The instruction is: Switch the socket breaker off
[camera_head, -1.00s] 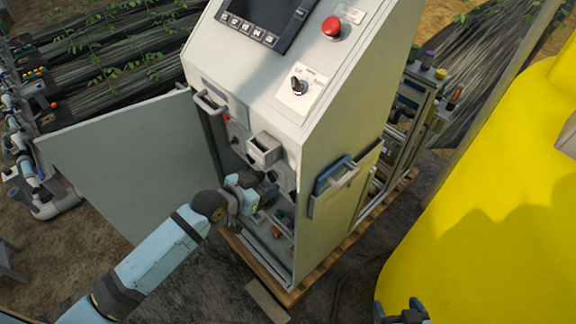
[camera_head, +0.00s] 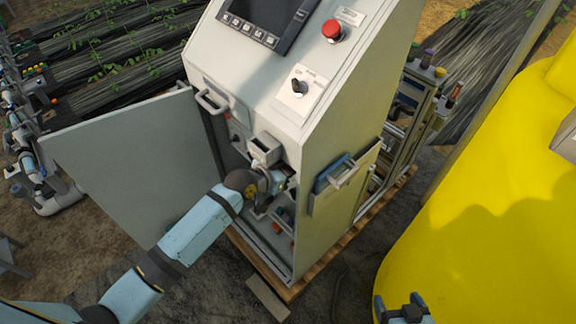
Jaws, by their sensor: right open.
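The grey control cabinet (camera_head: 345,160) stands in the middle with its door (camera_head: 130,160) swung open to the left. My left arm reaches into the opening. Its gripper (camera_head: 280,183) is at the inner panel, below a small grey box (camera_head: 264,150); its fingers are too hidden to tell open from shut. I cannot pick out the socket breaker; the arm covers much of the panel. Small red and green parts (camera_head: 279,220) show lower inside. My right gripper (camera_head: 400,304) is open and empty at the bottom edge, apart from the cabinet.
A red mushroom button (camera_head: 332,29), a black rotary switch (camera_head: 299,87) and a screen (camera_head: 268,22) sit on the sloped top. A large yellow tank (camera_head: 490,220) fills the right. The cabinet stands on a wooden pallet (camera_head: 318,271).

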